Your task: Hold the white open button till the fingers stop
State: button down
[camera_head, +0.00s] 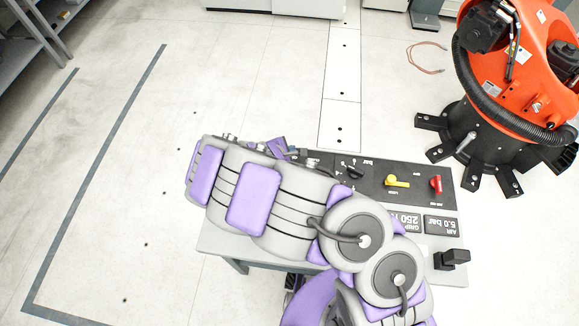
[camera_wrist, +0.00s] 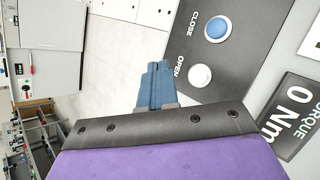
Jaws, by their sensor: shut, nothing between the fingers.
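The white button (camera_wrist: 200,75) sits on a dark panel (camera_wrist: 240,70) beside the printed word OPEN in the wrist view. A blue button (camera_wrist: 217,28) marked CLOSE is above it. My gripper (camera_wrist: 156,66) shows as two blue-grey fingers shut together with nothing between them. The fingertips appear left of the white button, near the panel's left edge, apart from the button in the picture. Their height over the panel is hard to tell. In the head view my arm covers part of the bench panel, and the white button cannot be made out there. The fingers named in the task are not identifiable.
An orange robot (camera_head: 510,95) on a black base stands at the right.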

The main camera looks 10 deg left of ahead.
jog(key=f+b, duration=0.1)
jog(key=f, duration=0.1)
jog(key=f+b, duration=0.2)
jog(key=a+f+b, duration=0.1)
jog(key=f, duration=0.2)
jog(key=shift+b, duration=0.35)
jog(key=shift+d+f+b, duration=0.15)
jog(key=shift+f+b, duration=0.2)
jog(key=shift+f, duration=0.15)
jog(key=shift+d, duration=0.25)
jog(key=shift+a+f, duration=0.1)
jog(key=shift+a, duration=0.2)
jog(key=shift+d, duration=0.2)
jog(key=shift+a, duration=0.1)
dwell(0.4)
jog(key=shift+f, duration=0.35)
jog(key=shift+f+b, duration=0.5)
jog(key=shift+b, duration=0.05)
dwell(2.1)
